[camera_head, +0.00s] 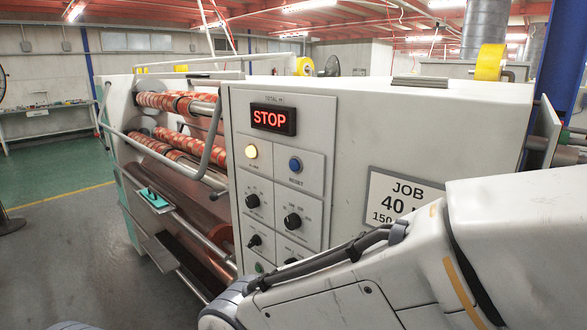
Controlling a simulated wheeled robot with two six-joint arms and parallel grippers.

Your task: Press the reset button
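The blue reset button (295,165) sits on the machine's grey control panel (318,140), with a RESET label below it. A lit, pale yellow button (251,151) is to its left; its label is too small to read. Above them a display (273,119) shows STOP in red. My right arm comes in from the right across the lower front and covers the panel's lower part. Neither gripper shows in the picture. The reset button is fully visible and nothing touches it.
Several black knobs (292,221) are below the buttons. A JOB sign (399,200) is to the right, partly hidden by my arm. Rollers with red patterned film (165,102) and metal bars stand left of the panel. Open grey floor (60,260) lies farther left.

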